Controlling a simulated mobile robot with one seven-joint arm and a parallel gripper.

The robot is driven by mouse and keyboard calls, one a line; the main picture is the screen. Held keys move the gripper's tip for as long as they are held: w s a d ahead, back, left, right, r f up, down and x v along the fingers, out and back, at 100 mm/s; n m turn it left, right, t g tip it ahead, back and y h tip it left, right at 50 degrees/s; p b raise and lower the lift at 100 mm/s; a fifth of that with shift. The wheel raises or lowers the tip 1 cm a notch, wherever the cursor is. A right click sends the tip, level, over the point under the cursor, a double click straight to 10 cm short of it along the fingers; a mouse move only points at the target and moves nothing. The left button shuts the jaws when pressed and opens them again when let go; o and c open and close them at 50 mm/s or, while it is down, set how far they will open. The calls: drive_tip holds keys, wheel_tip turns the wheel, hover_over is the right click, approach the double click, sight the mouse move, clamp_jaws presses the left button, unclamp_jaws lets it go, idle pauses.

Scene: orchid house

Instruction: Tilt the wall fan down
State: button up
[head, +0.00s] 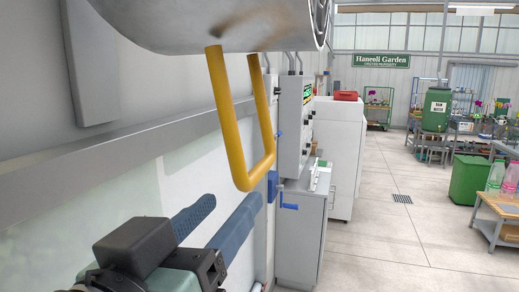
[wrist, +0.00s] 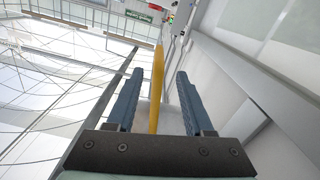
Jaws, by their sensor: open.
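The wall fan (head: 215,22) is a grey metal drum at the top of the head view, cut off by the frame's upper edge. A yellow U-shaped handle (head: 233,150) hangs from its underside. My gripper (head: 225,212) has two blue fingers, open, just below and to the left of the handle's lower bend in the head view. In the wrist view the yellow handle (wrist: 157,85) shows as a bar in the gap between the spread fingers (wrist: 156,78). I cannot tell whether either finger touches it.
A grey rail (head: 130,135) runs along the wall behind my gripper. A grey control box (head: 294,118) and a cabinet with a blue crank (head: 289,206) stand beyond the handle. The floor aisle (head: 385,225) is clear.

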sight(260, 164)
drive_tip(key=shift+w+d+r+p, duration=0.2)
drive_tip(key=shift+r+p, duration=0.15)
drive_tip(key=shift+p, duration=0.25)
drive_tip(key=p+x, duration=0.1)
drive_tip(key=x, duration=0.4)
drive_tip(key=p+x, duration=0.2)
drive_tip(key=x, duration=0.3)
drive_tip(key=shift+f+p, duration=0.25)
drive_tip(key=shift+p, duration=0.05)
drive_tip(key=shift+w+f, duration=0.1)
drive_tip(key=shift+w, duration=0.25)
clamp_jaws()
